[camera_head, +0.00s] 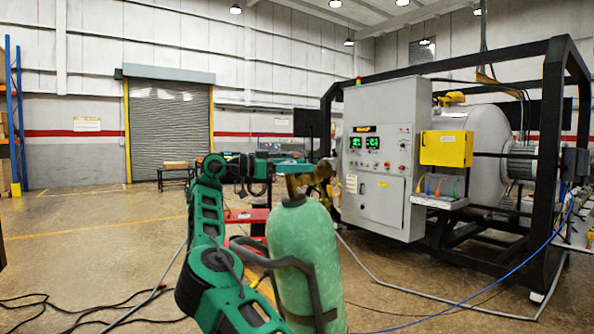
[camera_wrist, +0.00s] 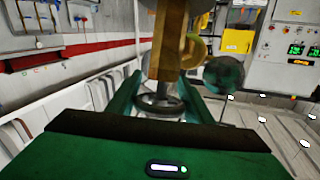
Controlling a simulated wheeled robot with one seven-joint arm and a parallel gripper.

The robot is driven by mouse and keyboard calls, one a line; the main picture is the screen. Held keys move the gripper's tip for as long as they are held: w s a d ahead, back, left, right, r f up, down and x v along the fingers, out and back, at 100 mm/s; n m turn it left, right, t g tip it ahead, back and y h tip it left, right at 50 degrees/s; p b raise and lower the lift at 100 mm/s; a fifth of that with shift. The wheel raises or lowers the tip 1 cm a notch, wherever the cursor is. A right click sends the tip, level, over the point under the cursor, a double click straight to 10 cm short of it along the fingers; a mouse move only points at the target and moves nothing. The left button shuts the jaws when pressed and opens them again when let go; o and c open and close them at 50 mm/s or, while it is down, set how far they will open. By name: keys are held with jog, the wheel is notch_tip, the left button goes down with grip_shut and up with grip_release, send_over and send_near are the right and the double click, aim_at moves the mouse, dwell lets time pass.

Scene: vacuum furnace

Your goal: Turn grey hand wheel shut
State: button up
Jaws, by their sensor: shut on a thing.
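A green gas cylinder (camera_head: 300,255) stands upright in front of me in the head view, with a brass valve (camera_head: 297,188) on top. My gripper (camera_head: 293,165) is at the top of this valve. In the wrist view the grey hand wheel (camera_wrist: 160,106) is a dark spoked ring at the end of the brass valve (camera_wrist: 168,50). My gripper (camera_wrist: 160,90) is shut on the hand wheel, with one green finger on each side of it. In the head view the wheel is hidden by my gripper.
A grey control cabinet (camera_head: 378,150) with lit green displays stands behind and right of the cylinder, beside the black furnace frame (camera_head: 548,120). A red cart (camera_head: 245,215) is behind the cylinder. Cables (camera_head: 100,308) lie on the floor. The left floor is mostly free.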

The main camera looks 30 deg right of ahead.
jog(key=shift+w+a+f, duration=0.15)
jog(key=shift+w+a, duration=0.05)
jog(key=o, duration=1)
jog(key=shift+w+a, duration=0.1)
jog(key=shift+w, duration=0.05)
jog(key=shift+o, duration=0.2)
jog(key=v, duration=1)
jog(key=shift+a, duration=0.4)
jog(key=shift+w, duration=0.15)
